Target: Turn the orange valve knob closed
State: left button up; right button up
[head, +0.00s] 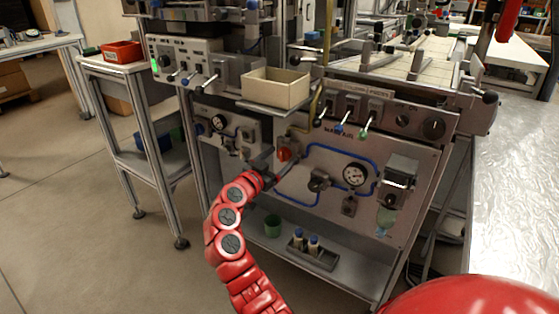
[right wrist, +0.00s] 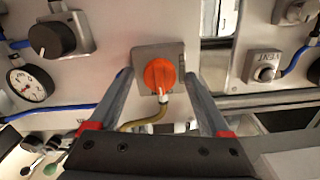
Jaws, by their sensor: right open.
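The orange valve knob (head: 284,153) sits on the grey front panel, left of the blue line loop. In the right wrist view the knob (right wrist: 160,74) is on a square grey plate, with a light pointer mark on its lower part. My right gripper (head: 268,158) is at the panel beside the knob. In the right wrist view my right gripper (right wrist: 157,78) is open, with one finger on each side of the knob and a visible gap on both sides. Whether the fingertips reach past the knob's face is hard to tell. My left gripper is not in view.
A cardboard bin (head: 275,87) stands on a ledge above the orange knob. A yellowish hose (right wrist: 150,121) runs close to the knob, between the fingers.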

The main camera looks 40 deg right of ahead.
grip_shut()
dwell(0.5)
jog(key=shift+n, duration=0.4)
jog(key=n+p, duration=0.2)
jog(key=shift+r+n, duration=0.15)
jog(key=shift+n, duration=0.25)
jog(key=n+p, duration=0.3)
jog(key=n, duration=0.2)
jog(key=shift+r+p, duration=0.1)
jog(key=shift+p, duration=0.2)
jog(key=n+p, duration=0.4)
jog(key=n, duration=0.1)
jog(key=shift+n, duration=0.4)
jog(key=shift+f+n+p, duration=0.2)
jog(key=shift+n+p, duration=1.1)
jog(key=shift+n, duration=0.5)
